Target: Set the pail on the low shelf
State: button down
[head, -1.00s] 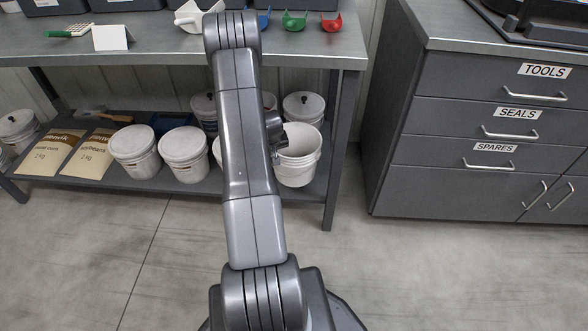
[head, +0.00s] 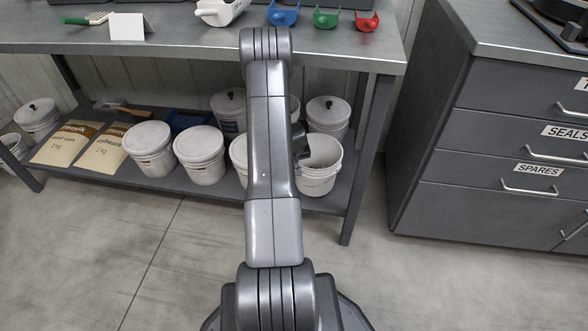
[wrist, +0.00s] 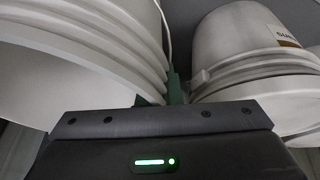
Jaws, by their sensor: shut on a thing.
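The pail (head: 318,172) is white, open-topped and upright, at the right end of the low shelf (head: 335,205) in the head view. I cannot tell whether its base rests on the shelf. My gripper (head: 301,148) is at the pail's left upper side, mostly hidden behind my arm. It is shut on the pail's wall. In the wrist view the pail's ribbed side (wrist: 85,45) fills the left, with a sliver of the green fingers (wrist: 175,90) beside it.
Lidded white buckets stand left of the pail (head: 199,155) and behind it (head: 328,112); one is close in the wrist view (wrist: 255,55). Seed bags (head: 100,152) lie further left. A table leg (head: 365,150) is close on the right, then a drawer cabinet (head: 490,150).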

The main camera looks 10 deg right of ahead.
jog(key=shift+f+b, duration=0.85)
jog(key=shift+f, duration=0.45)
jog(key=shift+f, duration=0.15)
jog(key=c, duration=1.6)
grip_release()
jog(key=shift+r, duration=0.45)
jog(key=p+v, duration=0.3)
jog(key=v, duration=0.8)
jog(key=shift+s+r, duration=0.2)
jog(key=shift+f, duration=0.1)
